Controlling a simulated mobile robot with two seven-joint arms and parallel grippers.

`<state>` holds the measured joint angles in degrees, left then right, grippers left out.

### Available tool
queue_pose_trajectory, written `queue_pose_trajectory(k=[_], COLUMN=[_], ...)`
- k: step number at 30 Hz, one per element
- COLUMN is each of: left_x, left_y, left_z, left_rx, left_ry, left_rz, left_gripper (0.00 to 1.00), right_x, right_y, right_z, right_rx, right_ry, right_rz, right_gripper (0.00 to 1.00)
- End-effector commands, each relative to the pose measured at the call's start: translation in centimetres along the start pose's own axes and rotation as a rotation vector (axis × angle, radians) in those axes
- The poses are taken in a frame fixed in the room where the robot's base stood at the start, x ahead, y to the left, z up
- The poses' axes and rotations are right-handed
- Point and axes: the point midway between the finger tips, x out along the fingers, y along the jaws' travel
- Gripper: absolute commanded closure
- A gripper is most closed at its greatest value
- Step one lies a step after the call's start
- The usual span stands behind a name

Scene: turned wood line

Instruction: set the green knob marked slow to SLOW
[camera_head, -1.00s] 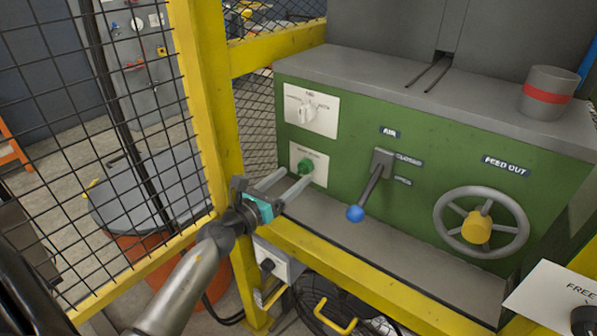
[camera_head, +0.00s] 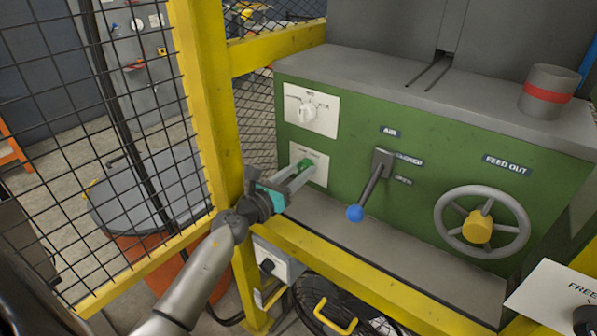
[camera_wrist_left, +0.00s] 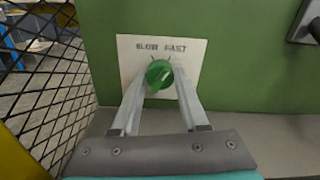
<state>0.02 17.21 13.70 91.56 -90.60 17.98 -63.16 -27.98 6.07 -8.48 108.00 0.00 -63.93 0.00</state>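The green knob (camera_wrist_left: 158,74) sits on a white plate (camera_wrist_left: 190,55) marked SLOW at upper left and FAST at upper right. Its grip ridge looks tilted, but I cannot tell clearly which mark it points at. In the head view the knob (camera_head: 305,164) is partly behind my fingers. My left gripper (camera_head: 306,170) reaches it from the front left. In the wrist view the fingertips (camera_wrist_left: 160,80) lie on either side of the knob, close against it with almost no gap, and look shut on it. My right gripper is out of view.
A yellow post (camera_head: 205,100) and mesh fence stand close to my left arm. A grey ledge (camera_head: 400,260) runs below.

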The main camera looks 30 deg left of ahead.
Motion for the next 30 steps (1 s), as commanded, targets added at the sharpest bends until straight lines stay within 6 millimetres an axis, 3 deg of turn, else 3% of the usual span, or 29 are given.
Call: queue_pose_trajectory(k=[1, 11, 24, 30], left_x=[0.0, 0.0, 0.0, 0.0], left_y=[0.0, 0.0, 0.0, 0.0], left_z=[0.0, 0.0, 0.0, 0.1], left_rx=[0.0, 0.0, -0.055, -0.176], left_ry=[0.0, 0.0, 0.002, 0.003], left_rz=[0.0, 0.0, 0.0, 0.0], left_gripper=[0.65, 1.0, 1.0, 1.0], right_x=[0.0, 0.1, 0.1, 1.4], right_y=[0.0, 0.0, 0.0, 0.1], right_z=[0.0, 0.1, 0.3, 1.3], right_rx=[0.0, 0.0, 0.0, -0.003], right_ry=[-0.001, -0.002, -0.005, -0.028], right_rz=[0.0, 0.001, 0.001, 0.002], right_gripper=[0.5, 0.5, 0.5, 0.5])
